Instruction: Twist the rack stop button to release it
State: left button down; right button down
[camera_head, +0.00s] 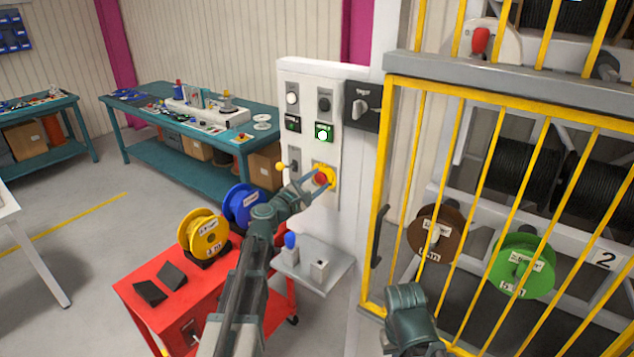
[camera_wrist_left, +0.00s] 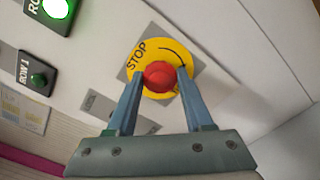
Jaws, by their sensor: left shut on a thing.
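The rack stop button (camera_head: 320,179) is a red mushroom button on a round yellow plate, low on the white control panel (camera_head: 305,100). In the left wrist view the red button (camera_wrist_left: 159,77) sits in the middle of the yellow plate marked STOP (camera_wrist_left: 150,48). My left gripper (camera_head: 316,181) is at the button, and in the left wrist view its two blue-grey fingers (camera_wrist_left: 157,84) lie on either side of the red cap, shut on it. Of my right arm only a link shows at the bottom of the head view; its gripper is out of view.
A lit green button (camera_head: 323,133) and other switches sit above on the panel. A small grey shelf (camera_head: 318,268) juts out below. A yellow barred gate (camera_head: 395,200) stands close to the right. A red cart (camera_head: 210,290) with yellow and blue reels stands lower left.

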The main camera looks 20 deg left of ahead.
pick_arm(q)
jog(key=shift+w+m, duration=0.1)
jog(key=shift+m, duration=0.5)
jog(key=shift+c, duration=1.4)
grip_release()
jog(key=v, duration=1.3)
jog(key=shift+s, duration=0.4)
